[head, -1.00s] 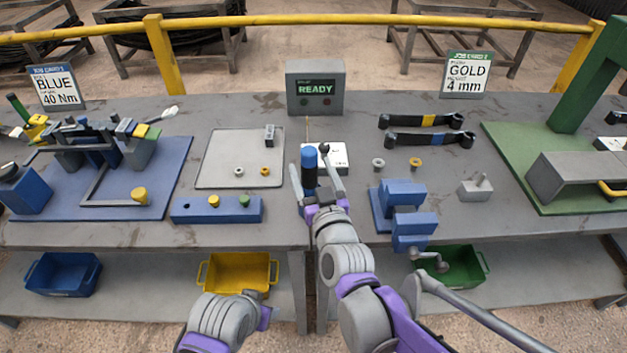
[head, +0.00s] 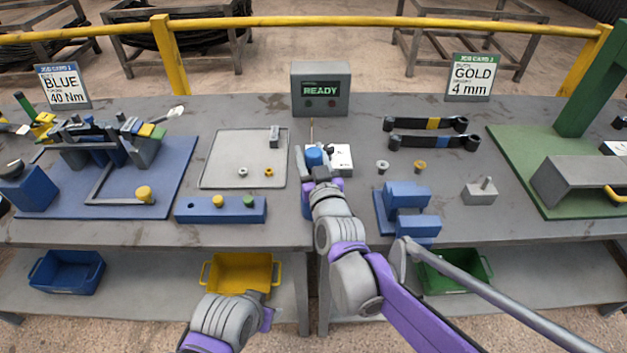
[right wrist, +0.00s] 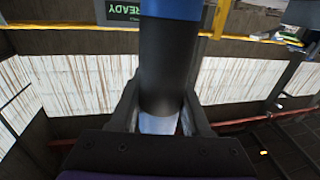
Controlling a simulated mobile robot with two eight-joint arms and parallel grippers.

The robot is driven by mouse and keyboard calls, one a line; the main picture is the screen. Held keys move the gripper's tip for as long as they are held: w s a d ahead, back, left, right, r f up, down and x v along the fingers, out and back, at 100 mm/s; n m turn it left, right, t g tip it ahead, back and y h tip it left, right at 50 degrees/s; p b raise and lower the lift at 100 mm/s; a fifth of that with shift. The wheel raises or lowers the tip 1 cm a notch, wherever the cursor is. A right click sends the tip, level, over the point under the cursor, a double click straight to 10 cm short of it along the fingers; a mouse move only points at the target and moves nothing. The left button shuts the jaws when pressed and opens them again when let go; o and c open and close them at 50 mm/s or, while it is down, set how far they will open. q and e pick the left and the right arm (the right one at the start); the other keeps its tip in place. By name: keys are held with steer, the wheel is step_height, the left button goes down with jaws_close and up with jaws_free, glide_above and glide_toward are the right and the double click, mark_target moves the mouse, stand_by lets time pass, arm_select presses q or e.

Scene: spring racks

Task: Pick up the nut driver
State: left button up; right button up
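In the right wrist view, the black and blue handle (right wrist: 163,65) rises between the fingers (right wrist: 160,112). The fingers look open, with pale inner faces showing beside the handle; contact is hard to judge.
A READY display box (head: 320,89) stands behind. A blue vise (head: 408,210) is close to the right of my arm. A blue block (head: 190,211) and a grey tray (head: 211,173) lie left. Two wrenches (head: 432,142) lie back right. Coloured bins (head: 210,275) sit below.

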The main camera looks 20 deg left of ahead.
jaws_close()
steer(key=shift+r, duration=0.1)
